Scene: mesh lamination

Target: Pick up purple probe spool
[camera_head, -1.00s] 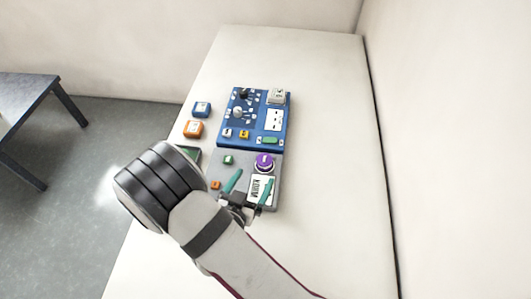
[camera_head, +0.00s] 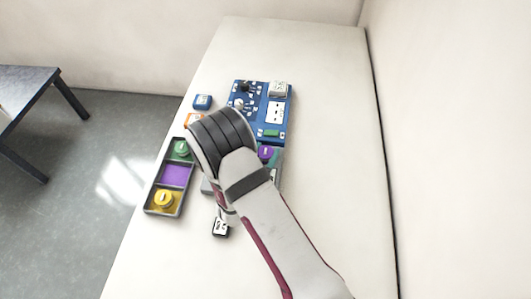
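The purple probe spool (camera_head: 265,153) shows only in part in the head view, just right of my arm's dark ribbed wrist. It is at the grey lower panel below the blue board. My arm covers most of that panel. My gripper's fingertips are hidden behind the arm, so their opening and their gap to the spool cannot be told. A thin teal strip beside the arm below the spool may be part of a finger.
A dark tray (camera_head: 185,189) at the left has a green spool (camera_head: 181,149), a bare purple compartment and a yellow spool (camera_head: 164,200). The blue board (camera_head: 262,93) lies above. The table's right side is clear.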

